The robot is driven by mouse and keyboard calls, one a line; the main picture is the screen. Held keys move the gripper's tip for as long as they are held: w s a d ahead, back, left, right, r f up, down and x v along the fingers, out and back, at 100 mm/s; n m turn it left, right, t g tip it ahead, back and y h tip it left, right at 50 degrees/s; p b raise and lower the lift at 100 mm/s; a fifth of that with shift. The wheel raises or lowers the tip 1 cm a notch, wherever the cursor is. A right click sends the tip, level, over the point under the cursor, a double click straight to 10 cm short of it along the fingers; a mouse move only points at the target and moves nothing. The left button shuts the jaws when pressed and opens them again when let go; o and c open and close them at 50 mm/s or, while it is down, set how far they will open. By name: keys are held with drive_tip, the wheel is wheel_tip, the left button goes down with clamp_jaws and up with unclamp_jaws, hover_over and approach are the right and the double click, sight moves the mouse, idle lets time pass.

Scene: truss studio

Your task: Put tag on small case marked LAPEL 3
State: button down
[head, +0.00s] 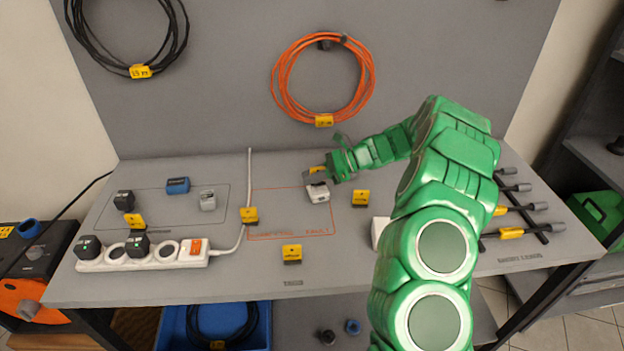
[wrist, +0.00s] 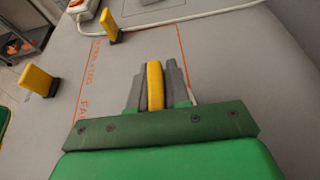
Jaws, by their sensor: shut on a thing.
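My gripper (head: 317,172) is shut on a yellow tag, seen edge-on between the two grey fingers in the wrist view (wrist: 155,84). In the head view the gripper is over a small white-grey case (head: 318,194) at the upper right of the orange outlined area. I cannot tell whether the tag touches the case, and its lettering is too small to read. In the wrist view the case is hidden or cannot be made out behind the fingers.
Yellow tags on dark stands stand on the bench, one right of the case (head: 361,198), one in front (head: 292,253) and one left (head: 249,215). A white power strip (head: 150,255) lies at left. Black, blue (head: 178,185) and grey (head: 208,200) items stand behind it.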

drive_tip(key=shift+f, duration=0.5)
drive_tip(key=shift+f, duration=0.2)
drive_tip(key=c, duration=1.1)
unclamp_jaws()
drive_tip(key=shift+r, duration=0.1)
